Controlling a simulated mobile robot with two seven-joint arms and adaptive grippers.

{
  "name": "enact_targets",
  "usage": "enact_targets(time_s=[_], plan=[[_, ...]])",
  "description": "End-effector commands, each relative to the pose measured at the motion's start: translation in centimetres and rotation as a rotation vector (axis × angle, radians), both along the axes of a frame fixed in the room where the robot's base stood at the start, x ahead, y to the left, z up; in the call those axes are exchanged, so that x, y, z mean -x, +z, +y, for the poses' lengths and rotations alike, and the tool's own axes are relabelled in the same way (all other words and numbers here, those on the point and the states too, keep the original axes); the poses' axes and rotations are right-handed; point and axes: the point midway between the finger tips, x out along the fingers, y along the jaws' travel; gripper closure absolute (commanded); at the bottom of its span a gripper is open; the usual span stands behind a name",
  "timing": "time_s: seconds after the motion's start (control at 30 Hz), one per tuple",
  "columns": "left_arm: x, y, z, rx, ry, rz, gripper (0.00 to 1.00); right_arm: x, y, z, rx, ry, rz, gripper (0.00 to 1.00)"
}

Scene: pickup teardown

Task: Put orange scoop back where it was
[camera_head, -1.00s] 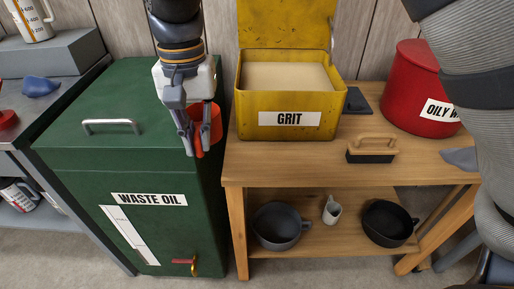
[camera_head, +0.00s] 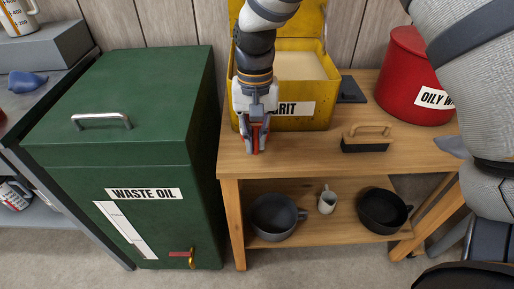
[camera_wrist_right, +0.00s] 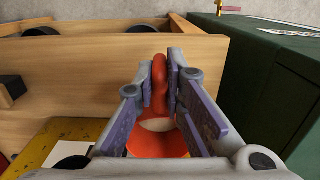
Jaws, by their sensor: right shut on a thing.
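The orange scoop (camera_wrist_right: 158,142) is held by its handle between the fingers of my right gripper (camera_wrist_right: 160,85), which is shut on it. In the head view, only slivers of the scoop (camera_head: 256,139) show between the fingers of the right gripper (camera_head: 254,148); the rest is hidden. The gripper points down in front of the yellow GRIT bin (camera_head: 297,123), over the front left of the wooden bench (camera_head: 300,160). In the wrist view, a pale patch shows at the scoop's bowl; I cannot tell what it is. My left gripper is not in view.
The green WASTE OIL cabinet (camera_head: 115,160) stands left of the bench. A brush (camera_head: 367,140) and a red OILY bin (camera_head: 402,80) are on the bench to the right. A pot (camera_head: 275,218), a small white jug (camera_head: 327,201) and a black pan (camera_head: 383,210) sit on the lower shelf.

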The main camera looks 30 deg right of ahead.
Motion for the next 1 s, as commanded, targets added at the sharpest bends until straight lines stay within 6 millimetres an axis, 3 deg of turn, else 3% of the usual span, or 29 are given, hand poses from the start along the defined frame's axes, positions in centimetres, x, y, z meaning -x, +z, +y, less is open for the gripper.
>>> enact_targets(time_s=[0.2,0.57,0.6,0.67,1.0], plan=[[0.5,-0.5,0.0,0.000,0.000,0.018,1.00,0.2,-3.7,-0.5,0.000,0.000,0.006,1.00],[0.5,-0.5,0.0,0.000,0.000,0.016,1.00,0.1,-3.9,-0.5,0.001,-0.001,-0.001,1.00],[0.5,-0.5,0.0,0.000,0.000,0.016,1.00,0.1,-4.0,-0.5,0.000,-0.001,-0.001,0.85],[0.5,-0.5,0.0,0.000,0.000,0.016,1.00,0.1,-3.9,-0.5,0.000,-0.001,-0.001,0.71],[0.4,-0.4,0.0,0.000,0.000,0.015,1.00,0.1,-3.6,-0.5,0.000,0.000,-0.002,0.69]])
